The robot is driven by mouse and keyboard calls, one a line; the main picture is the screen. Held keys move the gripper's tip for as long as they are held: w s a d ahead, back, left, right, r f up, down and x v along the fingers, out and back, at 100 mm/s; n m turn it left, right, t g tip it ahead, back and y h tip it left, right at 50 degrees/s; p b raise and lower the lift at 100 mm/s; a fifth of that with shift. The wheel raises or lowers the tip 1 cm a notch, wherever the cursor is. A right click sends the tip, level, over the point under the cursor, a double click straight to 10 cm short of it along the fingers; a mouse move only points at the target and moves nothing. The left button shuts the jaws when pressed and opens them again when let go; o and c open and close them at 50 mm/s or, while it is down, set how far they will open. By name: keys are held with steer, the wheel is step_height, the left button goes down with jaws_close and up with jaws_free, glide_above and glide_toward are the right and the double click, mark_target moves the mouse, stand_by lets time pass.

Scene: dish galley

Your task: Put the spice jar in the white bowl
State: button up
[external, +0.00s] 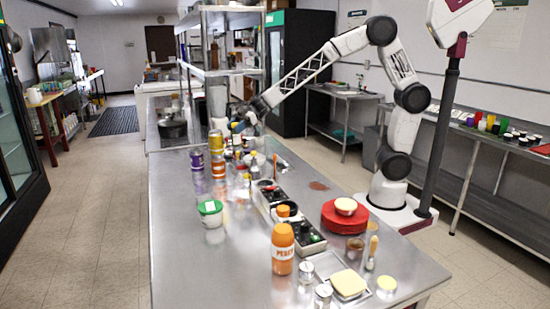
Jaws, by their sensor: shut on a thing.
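My gripper (241,124) is at the far part of the steel table, low over a cluster of small jars and bottles. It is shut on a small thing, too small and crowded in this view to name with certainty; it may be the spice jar. I cannot single out the spice jar among the small containers. No plain white bowl can be made out with certainty. A whitish tub with green on top (210,212) stands at the table's left, and a small pale round dish (346,206) sits on red stacked plates (345,220) at the right.
An orange bottle (282,250) stands upright near the front. A long dark-and-silver tray of containers (290,215) runs along the middle. Yellow and purple cans (217,165) stand near the gripper. A metal shelf (215,50) rises behind. The table's (180,265) left front is clear.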

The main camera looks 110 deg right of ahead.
steer(key=s+d+f+n+g+y, duration=0.1)
steer(key=s+d+f, duration=0.2)
steer(key=s+d, duration=0.1)
steer(key=s+d+f+n+y, duration=0.2)
steer(key=s+d+f, duration=0.1)
steer(key=s, duration=0.4)
steer(key=shift+s+d+g, duration=0.15)
steer(key=shift+d+g, duration=0.25)
steer(key=shift+d, duration=0.15)
step_height(320, 180, down, 6)
steer(key=shift+f, duration=0.15)
steer(key=shift+f, duration=1.8)
steer(key=shift+f, duration=0.1)
steer(key=o, duration=1)
